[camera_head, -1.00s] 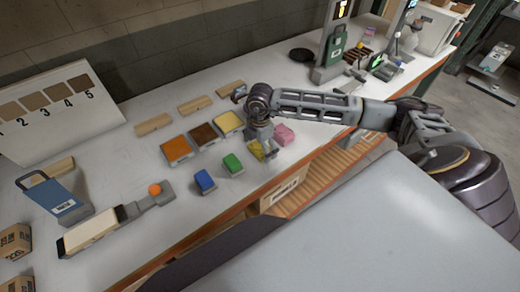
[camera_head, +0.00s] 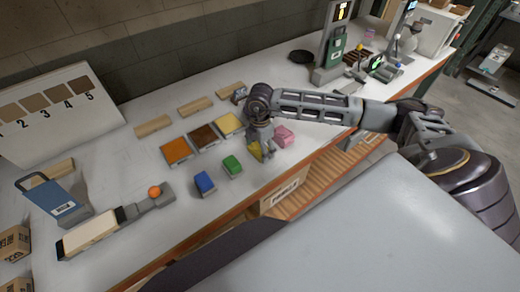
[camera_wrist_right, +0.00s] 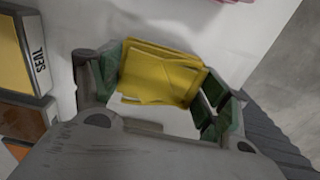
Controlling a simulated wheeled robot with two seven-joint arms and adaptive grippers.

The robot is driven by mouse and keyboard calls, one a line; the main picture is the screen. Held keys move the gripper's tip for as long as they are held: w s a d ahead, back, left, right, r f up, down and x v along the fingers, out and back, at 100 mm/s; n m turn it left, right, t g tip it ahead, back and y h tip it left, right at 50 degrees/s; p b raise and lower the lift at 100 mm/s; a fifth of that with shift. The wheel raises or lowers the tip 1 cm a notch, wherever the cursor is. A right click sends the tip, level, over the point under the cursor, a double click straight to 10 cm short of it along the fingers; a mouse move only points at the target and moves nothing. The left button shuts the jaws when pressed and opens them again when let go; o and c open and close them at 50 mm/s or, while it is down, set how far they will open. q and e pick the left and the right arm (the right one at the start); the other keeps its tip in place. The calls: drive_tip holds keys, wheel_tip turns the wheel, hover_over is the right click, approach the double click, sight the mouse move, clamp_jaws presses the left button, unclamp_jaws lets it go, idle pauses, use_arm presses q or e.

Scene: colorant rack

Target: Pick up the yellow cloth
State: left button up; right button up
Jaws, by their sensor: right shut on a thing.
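The yellow cloth (camera_wrist_right: 160,75) is a folded yellow square between the green-padded fingers of my right gripper (camera_wrist_right: 165,85) in the right wrist view. In the head view the cloth (camera_head: 255,151) shows partly below my right gripper (camera_head: 262,148), over the white table between the green and pink cloths. The right gripper is shut on it. Whether the cloth is clear of the table is hard to tell. My left gripper is not in view.
A pink cloth (camera_head: 284,136) lies just right of the gripper. A green cloth (camera_head: 232,165) and a blue cloth (camera_head: 205,182) lie to its left. Orange (camera_head: 176,150), brown (camera_head: 203,136) and yellow (camera_head: 229,124) trays stand behind. The table's front edge is close.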

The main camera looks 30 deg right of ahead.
drive_tip(key=shift+r+b, duration=0.65)
drive_tip(key=shift+r, duration=4.15)
drive_tip(key=o, duration=0.4)
drive_tip(key=shift+c, duration=0.2)
drive_tip(key=c, duration=0.3)
drive_tip(key=shift+c, duration=0.2)
drive_tip(key=shift+s+f, duration=0.1)
drive_tip(key=shift+s, duration=0.1)
